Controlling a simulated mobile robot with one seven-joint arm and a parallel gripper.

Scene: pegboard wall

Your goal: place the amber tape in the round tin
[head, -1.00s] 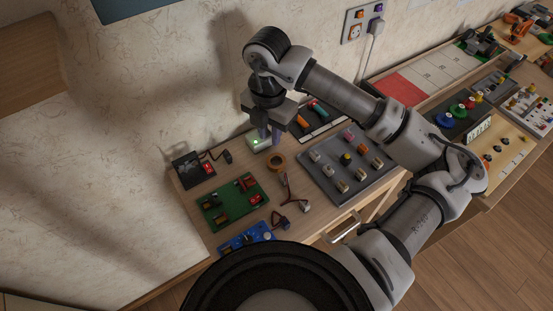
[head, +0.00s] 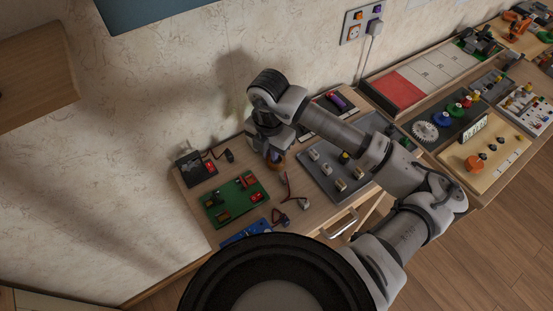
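The amber tape (head: 277,162), a small brown-orange ring, is on the wooden desk in the head view, partly hidden by my gripper. My gripper (head: 274,154) points down right at the tape. The fingertips overlap it in the picture, and I cannot tell whether they are closed on it or just around it. I cannot make out a round tin in this view.
Left of the gripper are a black box (head: 197,168) and a green circuit board (head: 233,201). A blue board (head: 246,231) and loose wired connectors (head: 281,218) lie nearer. A grey panel with knobs (head: 331,172) is to the right, partly under my arm.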

